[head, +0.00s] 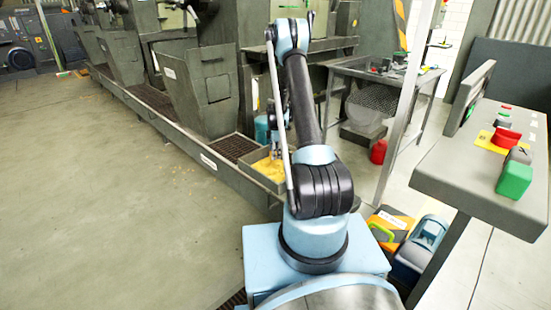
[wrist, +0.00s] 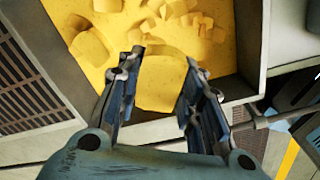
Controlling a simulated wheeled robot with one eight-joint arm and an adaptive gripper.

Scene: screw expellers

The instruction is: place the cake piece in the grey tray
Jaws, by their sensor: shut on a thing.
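My gripper (wrist: 164,66) shows in the wrist view with its two dark blue fingers on either side of a yellow cake piece (wrist: 160,84). It is shut on this piece. Behind the piece is the grey tray (wrist: 252,45), with a yellow inside and several yellow chunks in it. The tray also shows in the head view (head: 263,181), beside the machine base, with my arm partly in front of it. The same yellow colour makes the edge of the held piece hard to tell from the tray's contents. How far the piece is above the tray floor cannot be told.
Dark gratings (head: 232,147) run along the machine base around the tray. A control desk (head: 470,160) with coloured buttons stands at the right. An orange case (head: 392,224) and a blue box (head: 420,243) sit beside my base.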

